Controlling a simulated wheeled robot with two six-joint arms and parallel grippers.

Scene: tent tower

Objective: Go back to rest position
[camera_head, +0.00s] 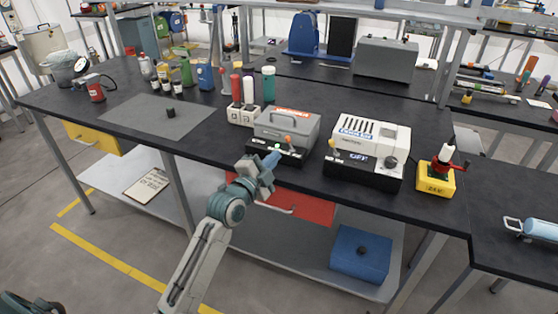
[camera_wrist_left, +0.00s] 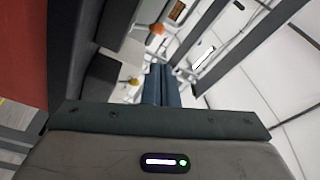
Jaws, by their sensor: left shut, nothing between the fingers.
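My left arm reaches up from the bottom of the head view. I cannot tell whether the fingertips touch the machine's dark base. In the left wrist view the closed dark-blue fingers (camera_wrist_left: 162,84) point away from the camera, and an orange knob (camera_wrist_left: 156,30) shows beyond them. My right gripper is not in view.
A red drawer (camera_head: 300,206) hangs below. Open floor (camera_head: 130,235) lies at the lower left.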

